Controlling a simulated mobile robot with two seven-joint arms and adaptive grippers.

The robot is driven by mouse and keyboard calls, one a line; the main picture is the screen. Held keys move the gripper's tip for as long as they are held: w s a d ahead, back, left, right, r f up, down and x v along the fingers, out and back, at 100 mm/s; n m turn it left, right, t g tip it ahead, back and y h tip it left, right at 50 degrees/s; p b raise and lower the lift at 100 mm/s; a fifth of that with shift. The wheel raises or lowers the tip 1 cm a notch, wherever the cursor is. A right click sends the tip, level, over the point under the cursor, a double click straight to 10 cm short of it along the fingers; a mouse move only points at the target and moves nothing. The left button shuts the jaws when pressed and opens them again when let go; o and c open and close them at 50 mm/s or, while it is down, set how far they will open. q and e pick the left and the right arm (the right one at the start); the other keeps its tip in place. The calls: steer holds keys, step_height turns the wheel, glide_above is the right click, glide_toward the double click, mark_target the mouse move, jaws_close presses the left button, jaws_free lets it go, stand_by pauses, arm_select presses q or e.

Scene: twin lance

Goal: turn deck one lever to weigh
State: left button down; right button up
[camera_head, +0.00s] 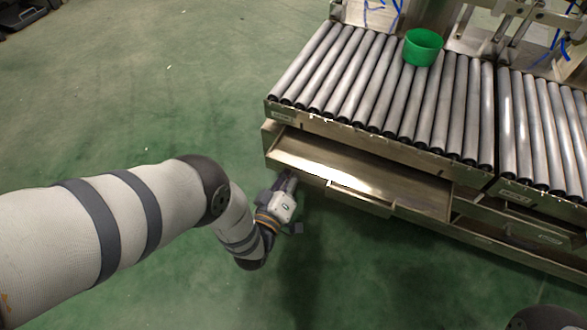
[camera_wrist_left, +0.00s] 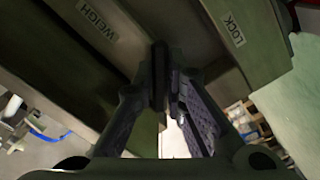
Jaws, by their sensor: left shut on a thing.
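My left gripper (camera_head: 291,182) reaches the underside of the roller deck's open drawer at its left front corner. In the left wrist view the left gripper (camera_wrist_left: 166,95) has its fingers closed around a dark, narrow lever (camera_wrist_left: 159,58). A WEIGH label (camera_wrist_left: 97,19) is to the left of the lever and a LOCK label (camera_wrist_left: 234,29) is to the right. The lever shows between the two labels; the fingers hide part of it, and its exact angle is hard to tell. The lever is hidden in the head view. My right gripper is not in view.
A green cup (camera_head: 423,47) stands on the rollers (camera_head: 395,85). The metal drawer (camera_head: 350,172) below them is pulled out above my left gripper. A second roller deck (camera_head: 545,125) adjoins at right.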

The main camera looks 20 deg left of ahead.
arm_select(q)
steer(key=shift+d+r+n+p, duration=0.2)
steer(key=shift+r+n, duration=0.1)
steer(key=shift+n, duration=1)
steer(key=shift+d+r+n+p, duration=0.15)
steer(key=shift+r+n, duration=0.2)
steer(key=shift+n, duration=0.95)
steer(key=shift+d+r+n+p, duration=0.1)
steer(key=shift+r+n+p, duration=0.15)
steer(key=shift+n, duration=1.05)
steer(key=shift+r, duration=0.1)
steer(key=c, duration=1.6)
jaws_free()
steer(key=shift+c, duration=0.2)
steer(key=shift+w+a+r, duration=0.1)
steer(key=shift+r, duration=0.05)
